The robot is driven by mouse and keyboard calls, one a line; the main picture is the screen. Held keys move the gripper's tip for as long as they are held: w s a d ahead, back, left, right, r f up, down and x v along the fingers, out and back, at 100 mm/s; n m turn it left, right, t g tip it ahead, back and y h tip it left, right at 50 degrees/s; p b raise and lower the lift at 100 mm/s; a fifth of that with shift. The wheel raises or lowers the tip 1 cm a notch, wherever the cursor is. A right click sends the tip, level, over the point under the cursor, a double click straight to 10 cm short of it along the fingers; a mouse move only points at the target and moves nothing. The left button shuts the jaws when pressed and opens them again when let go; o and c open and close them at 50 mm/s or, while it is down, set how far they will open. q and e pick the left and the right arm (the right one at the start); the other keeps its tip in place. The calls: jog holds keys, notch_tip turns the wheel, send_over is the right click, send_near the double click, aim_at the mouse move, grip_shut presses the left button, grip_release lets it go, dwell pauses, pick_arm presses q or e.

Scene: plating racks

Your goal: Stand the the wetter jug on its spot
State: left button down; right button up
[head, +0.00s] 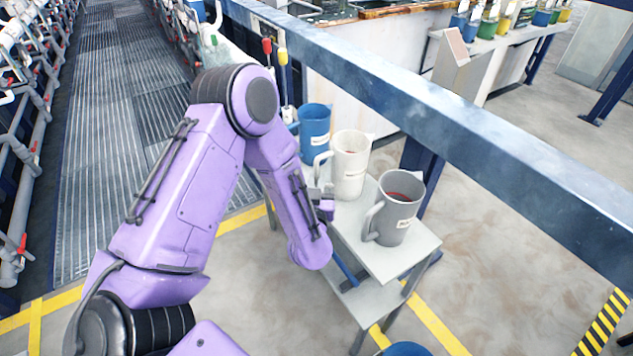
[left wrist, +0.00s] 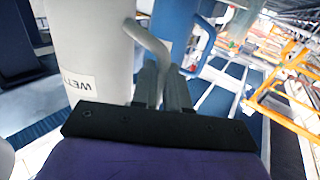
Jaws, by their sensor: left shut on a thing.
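The wetter jug (head: 351,165) is white with a dark reddish content. It is upright at the small grey table, between a blue jug and a grey jug. In the left wrist view the jug (left wrist: 95,45) fills the left side, with a label beginning "WETT". My left gripper (left wrist: 165,88) is shut on the jug's handle (left wrist: 152,45). In the head view its fingers are mostly hidden by my arm. I cannot tell whether the jug's base touches the tabletop. My right gripper is not in view.
A blue jug (head: 314,130) stands behind the white jug, and a grey jug (head: 395,206) stands in front to the right. The table (head: 390,262) has bare top at its front edge. A long blue-grey beam (head: 440,110) runs behind. Several coloured containers stand on a far bench.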

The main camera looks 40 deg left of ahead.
pick_arm(q)
jog(key=shift+f, duration=0.2)
jog(key=c, duration=1.1)
grip_release()
jog(key=shift+o, duration=0.2)
jog(key=shift+s, duration=0.1)
